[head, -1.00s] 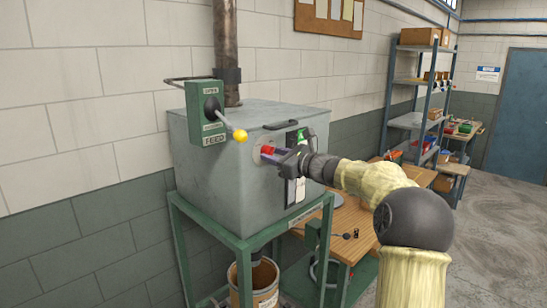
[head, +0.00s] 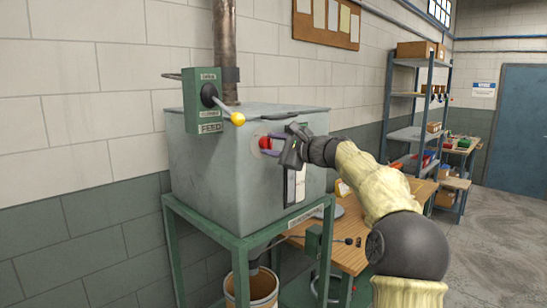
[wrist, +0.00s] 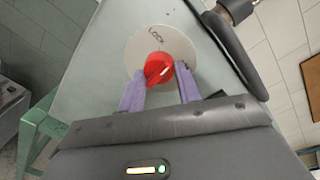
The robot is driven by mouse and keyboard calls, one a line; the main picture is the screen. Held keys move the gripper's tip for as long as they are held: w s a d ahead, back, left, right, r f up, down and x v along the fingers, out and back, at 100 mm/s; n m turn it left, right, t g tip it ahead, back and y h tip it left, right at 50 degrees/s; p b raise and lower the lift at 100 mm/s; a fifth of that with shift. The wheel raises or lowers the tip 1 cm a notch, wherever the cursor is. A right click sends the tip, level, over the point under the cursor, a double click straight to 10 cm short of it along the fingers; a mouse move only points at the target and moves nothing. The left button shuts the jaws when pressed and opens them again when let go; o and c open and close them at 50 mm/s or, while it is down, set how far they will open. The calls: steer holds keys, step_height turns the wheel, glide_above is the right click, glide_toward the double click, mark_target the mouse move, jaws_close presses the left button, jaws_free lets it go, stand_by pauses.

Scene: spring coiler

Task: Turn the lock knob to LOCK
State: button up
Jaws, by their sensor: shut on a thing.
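The lock knob (head: 265,143) is red and sits on the front face of the grey machine box. My gripper (head: 276,143) reaches the knob from the right. In the wrist view the purple fingers of my gripper (wrist: 160,80) lie on either side of the knob, shut on it. The gripper appears rolled relative to the box. The lower part of the plate is partly hidden by the fingers.
A green FEED box (head: 205,100) with a yellow-tipped lever (head: 237,118) is on the box's left. A wooden bench (head: 350,258) stands to the right below.

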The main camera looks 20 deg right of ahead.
steer(key=n+b, duration=0.5)
steer(key=n, duration=0.3)
steer(key=shift+a+r+h, duration=0.1)
steer(key=shift+h, duration=0.3)
steer(key=o, duration=1)
steer(key=shift+s, duration=0.1)
steer(key=shift+c, duration=0.2)
steer(key=shift+b, duration=0.3)
steer(key=b+v, duration=0.6)
steer(key=v, duration=1.1)
steer(key=shift+s+b, duration=0.25)
steer(key=shift+b, duration=0.1)
